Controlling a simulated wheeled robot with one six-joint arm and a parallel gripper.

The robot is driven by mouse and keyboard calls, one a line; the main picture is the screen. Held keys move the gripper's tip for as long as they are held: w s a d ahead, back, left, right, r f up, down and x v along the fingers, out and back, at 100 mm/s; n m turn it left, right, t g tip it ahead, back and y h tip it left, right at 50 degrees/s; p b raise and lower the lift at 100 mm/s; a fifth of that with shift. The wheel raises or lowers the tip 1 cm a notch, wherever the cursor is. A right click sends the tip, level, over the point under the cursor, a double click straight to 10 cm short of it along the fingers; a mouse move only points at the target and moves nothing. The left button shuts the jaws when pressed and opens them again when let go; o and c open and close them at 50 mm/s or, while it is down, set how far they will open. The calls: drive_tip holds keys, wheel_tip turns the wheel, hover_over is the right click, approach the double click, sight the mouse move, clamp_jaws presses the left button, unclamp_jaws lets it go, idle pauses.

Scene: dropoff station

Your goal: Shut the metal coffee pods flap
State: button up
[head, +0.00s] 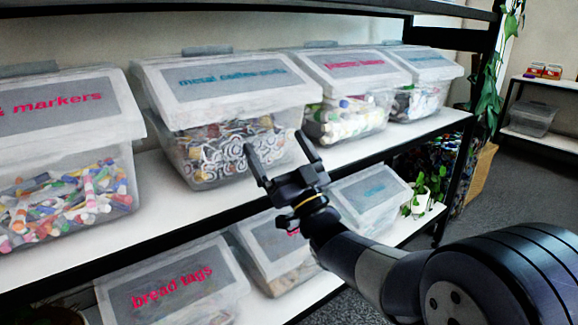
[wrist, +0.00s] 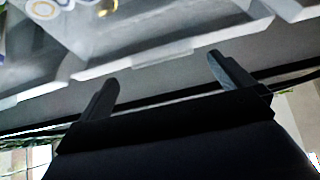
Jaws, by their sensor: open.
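The metal coffee pods bin (head: 205,160) is a clear box of round pods on the upper shelf. Its pale lid has a grey flap (head: 228,80) with blue lettering, which appears to lie about level with the lid; a small gap cannot be told. My gripper (head: 275,142) is open and empty, in front of the bin's right side and below the lid's front edge in the head view. In the wrist view my gripper (wrist: 163,71) shows two separated fingers with nothing between them. Clear plastic (wrist: 130,60) and some pods (wrist: 50,10) fill the top of that view.
A markers bin (head: 70,195) stands to the left, and other lidded bins (head: 350,120) stand to the right on the same shelf. A bread tags bin (head: 180,285) and others sit on the lower shelf. A dark shelf board (head: 250,12) runs above. A plant hangs at the right.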

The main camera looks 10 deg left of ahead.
sight(261, 114)
drive_tip(key=v, duration=0.5)
drive_tip(key=shift+a, duration=0.1)
drive_tip(key=shift+w, duration=0.1)
drive_tip(key=x, duration=1.1)
drive_tip(key=shift+r, duration=0.15)
